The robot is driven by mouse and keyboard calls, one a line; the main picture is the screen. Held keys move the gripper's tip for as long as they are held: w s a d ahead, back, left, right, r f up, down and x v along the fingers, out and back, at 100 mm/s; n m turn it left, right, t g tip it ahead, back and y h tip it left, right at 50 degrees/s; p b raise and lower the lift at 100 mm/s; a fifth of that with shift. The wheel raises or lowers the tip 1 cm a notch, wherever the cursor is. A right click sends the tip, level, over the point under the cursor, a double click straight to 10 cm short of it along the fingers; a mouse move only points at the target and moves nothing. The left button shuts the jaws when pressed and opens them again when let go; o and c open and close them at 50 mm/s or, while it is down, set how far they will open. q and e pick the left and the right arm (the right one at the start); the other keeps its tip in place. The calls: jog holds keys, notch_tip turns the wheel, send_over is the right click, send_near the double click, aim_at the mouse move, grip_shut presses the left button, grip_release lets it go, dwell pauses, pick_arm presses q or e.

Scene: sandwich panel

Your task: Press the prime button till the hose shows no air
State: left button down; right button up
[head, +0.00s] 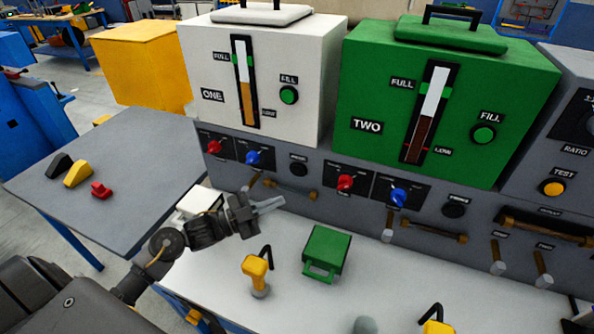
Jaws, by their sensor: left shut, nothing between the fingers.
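Two black round buttons sit on the grey panel front, one (298,169) under the white tank ONE and one (454,209) under the green tank TWO. The small labels above them are too blurred to read surely. A short brown hose (291,191) runs below the left button, and another (434,231) below the right one. Whether they hold air cannot be told. My left gripper (270,204) is shut and empty, in front of the panel, below and left of the left button and apart from it. My right gripper is not in view.
Red knobs (345,182) and blue knobs (398,195) flank the buttons. A green box (327,250) and a yellow-handled tool (256,269) stand on the white bench top (395,275). A grey side table (120,165) at left holds several small blocks.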

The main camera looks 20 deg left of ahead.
pick_arm(q)
jog(key=b, duration=0.4)
send_near(302, 172)
jog(key=shift+s+d+x, duration=0.15)
jog(key=shift+x, duration=0.7)
jog(key=shift+s+d+x, duration=0.1)
jog(key=shift+d+x, duration=0.05)
jog(key=shift+x, duration=0.7)
jog(key=shift+s+d+x, duration=0.15)
jog(key=shift+x, duration=0.7)
jog(key=shift+w, duration=0.15)
jog(key=shift+w, duration=0.25)
jog(key=shift+w, duration=0.4)
dwell(0.6)
jog(key=shift+s+r, duration=0.1)
jog(key=shift+s, duration=0.7)
jog(key=shift+p, duration=0.3)
